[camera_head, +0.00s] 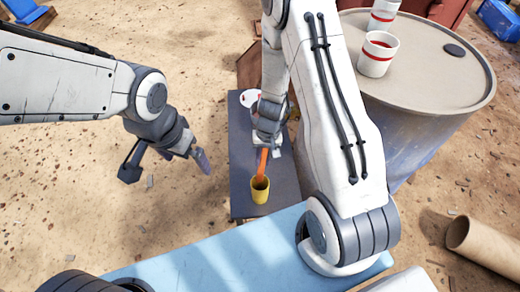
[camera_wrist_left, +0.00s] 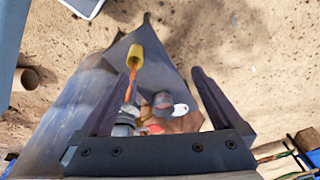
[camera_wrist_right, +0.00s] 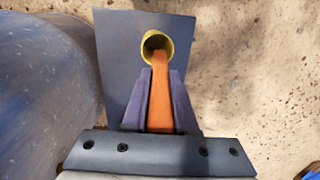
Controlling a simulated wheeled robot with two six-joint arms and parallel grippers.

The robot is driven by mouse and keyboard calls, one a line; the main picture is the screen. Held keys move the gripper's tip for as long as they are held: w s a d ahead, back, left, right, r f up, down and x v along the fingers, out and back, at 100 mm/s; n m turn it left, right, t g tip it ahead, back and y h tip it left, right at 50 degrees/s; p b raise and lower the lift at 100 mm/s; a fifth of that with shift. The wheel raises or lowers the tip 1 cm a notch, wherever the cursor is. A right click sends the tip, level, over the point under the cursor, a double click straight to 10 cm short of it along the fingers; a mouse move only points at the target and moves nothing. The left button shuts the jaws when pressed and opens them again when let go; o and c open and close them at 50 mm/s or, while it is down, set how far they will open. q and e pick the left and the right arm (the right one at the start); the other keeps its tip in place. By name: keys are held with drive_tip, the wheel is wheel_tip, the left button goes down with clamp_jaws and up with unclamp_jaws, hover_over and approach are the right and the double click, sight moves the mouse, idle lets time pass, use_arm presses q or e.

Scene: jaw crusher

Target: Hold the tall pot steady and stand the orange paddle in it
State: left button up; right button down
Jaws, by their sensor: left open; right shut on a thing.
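The tall yellow pot (camera_head: 260,191) stands upright near the front end of a dark grey board (camera_head: 240,165). My right gripper (camera_wrist_right: 161,74) is shut on the orange paddle (camera_wrist_right: 162,88), which also shows in the head view (camera_head: 262,163). The paddle's far end is at the pot's mouth (camera_wrist_right: 156,45) and appears to dip inside; how deep is hidden. My left gripper (camera_head: 165,168) is open and empty, left of the board and apart from the pot. The pot also shows beyond its spread fingers in the left wrist view (camera_wrist_left: 135,57).
A large drum (camera_head: 425,60) with red-and-white cups (camera_head: 378,54) on top stands right of my right arm. A white round thing (camera_head: 249,97) lies at the board's far end. A cardboard tube (camera_head: 485,247) lies at right. Sandy ground left of the board is mostly clear.

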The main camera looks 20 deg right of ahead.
sight(257, 194)
use_arm(q)
drive_tip(key=w+d+f+m+t+h, duration=0.1)
drive_tip(key=w+d+f+m+h, duration=0.2)
drive_tip(key=w+f, duration=0.8)
drive_tip(key=w+d+f+m+t+h, duration=0.1)
drive_tip(key=w+d+f+m+t, duration=0.3)
drive_tip(key=w+f, duration=0.65)
wheel_tip(257, 194, down, 12)
drive_tip(key=s+d+m+g+h, duration=0.1)
drive_tip(key=s+d+g+h, duration=0.1)
drive_tip(key=d+g+h, duration=0.15)
drive_tip(key=s+f+g+h, duration=0.1)
drive_tip(key=s+f, duration=0.2)
drive_tip(key=s+f+m+g+h, duration=0.1)
drive_tip(key=s+f, duration=0.2)
drive_tip(key=s, duration=0.1)
drive_tip(key=s+a+f+g+h, duration=0.1)
drive_tip(key=s+f, duration=0.2)
drive_tip(key=s, duration=0.1)
drive_tip(key=shift+f+m+h, duration=0.25)
drive_tip(key=shift+m+h, duration=0.1)
drive_tip(key=shift+m, duration=0.05)
drive_tip(key=shift+s+d+f+g, duration=0.1)
drive_tip(key=shift+s+f+g, duration=0.05)
drive_tip(key=shift+s+g, duration=0.1)
drive_tip(key=shift+s+d+f, duration=0.1)
drive_tip(key=shift+d+f, duration=0.05)
drive_tip(key=shift+d, duration=0.05)
drive_tip(key=shift+x, duration=4.7)
